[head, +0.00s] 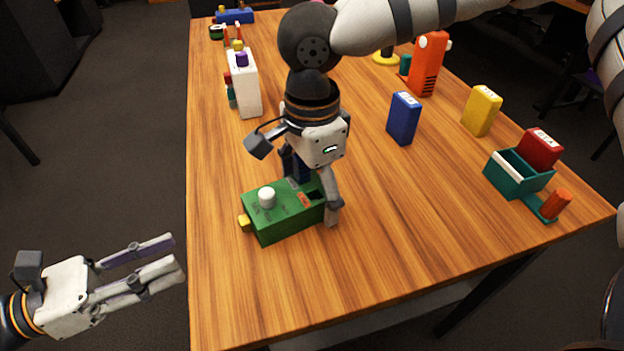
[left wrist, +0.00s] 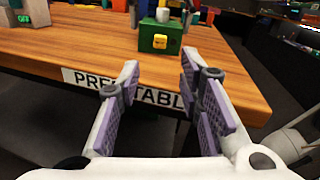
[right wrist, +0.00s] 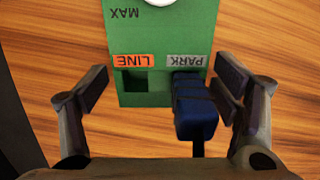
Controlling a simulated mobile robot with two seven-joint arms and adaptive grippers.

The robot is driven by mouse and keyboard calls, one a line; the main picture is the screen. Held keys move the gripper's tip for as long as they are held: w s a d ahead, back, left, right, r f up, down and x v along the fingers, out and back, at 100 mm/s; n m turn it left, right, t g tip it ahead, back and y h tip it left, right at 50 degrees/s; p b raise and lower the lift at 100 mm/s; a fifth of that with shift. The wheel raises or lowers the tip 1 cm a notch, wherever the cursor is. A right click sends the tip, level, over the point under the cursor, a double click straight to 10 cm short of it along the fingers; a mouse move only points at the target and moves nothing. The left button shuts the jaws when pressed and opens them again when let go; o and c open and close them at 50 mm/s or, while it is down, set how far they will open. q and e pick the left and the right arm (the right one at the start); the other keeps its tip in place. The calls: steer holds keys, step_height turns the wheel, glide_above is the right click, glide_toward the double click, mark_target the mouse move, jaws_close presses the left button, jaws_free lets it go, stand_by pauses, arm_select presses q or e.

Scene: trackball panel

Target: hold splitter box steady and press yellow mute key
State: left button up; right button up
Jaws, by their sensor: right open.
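The green splitter box (head: 283,222) stands on the wooden table, with a white knob (head: 266,197) on top. The yellow mute key (head: 244,222) sticks out of its left end; in the left wrist view the key (left wrist: 160,41) faces me. My right gripper (head: 312,200) is over the box's right end, open, its fingers on either side of the box; contact is unclear. In the right wrist view a blue plug (right wrist: 195,108) is at the PARK slot, and the LINE slot (right wrist: 137,82) is empty. My left gripper (head: 174,257) is open and empty, left of the table edge, apart from the key.
A white bottle-like box (head: 244,88) stands behind the splitter box. Blue (head: 404,118) and yellow (head: 481,111) boxes and a teal tray (head: 520,180) stand right. The table edge bears a sign (left wrist: 85,80). The table's front left is clear.

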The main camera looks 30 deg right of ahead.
steer(key=c, duration=1.3)
arm_select(q)
jaws_close()
arm_select(e)
steer(key=shift+c, duration=0.2)
